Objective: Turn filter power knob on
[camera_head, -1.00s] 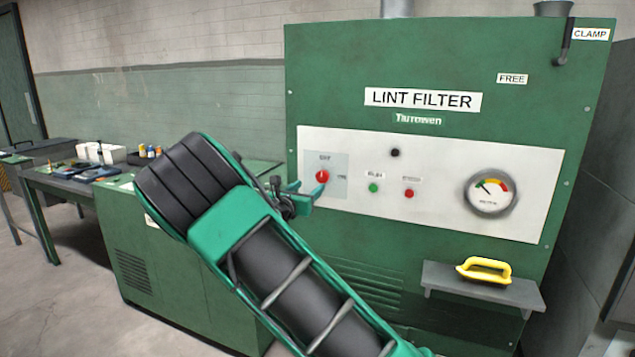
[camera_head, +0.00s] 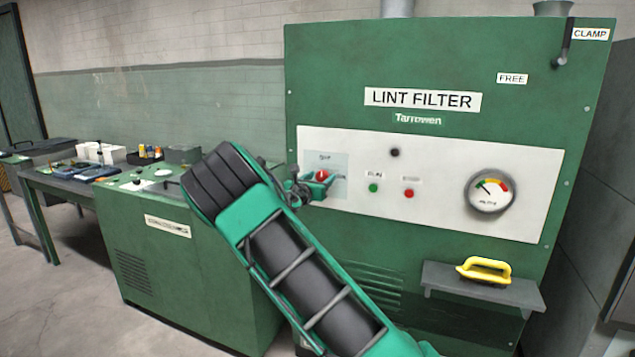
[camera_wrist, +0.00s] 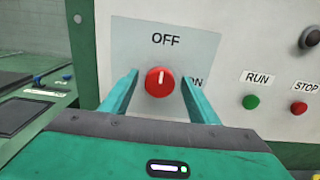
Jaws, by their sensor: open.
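The red power knob (camera_wrist: 159,82) sits on a pale grey plate (camera_wrist: 198,52) on the white panel of the lint filter. OFF is printed above the knob and ON to its right. A white mark on the knob points up toward OFF. My gripper (camera_wrist: 160,85) is open, with one teal finger on each side of the knob in the wrist view. I cannot tell whether the fingers touch it. In the head view my gripper (camera_head: 318,188) is at the panel and the knob (camera_head: 321,176) shows just above and between the fingers.
Green RUN (camera_wrist: 251,102) and red STOP (camera_wrist: 299,108) buttons are right of the knob. A gauge (camera_head: 490,191) is farther right. A yellow handle (camera_head: 484,269) lies on a shelf (camera_head: 470,288) below. A green cabinet (camera_head: 180,265) stands to the left.

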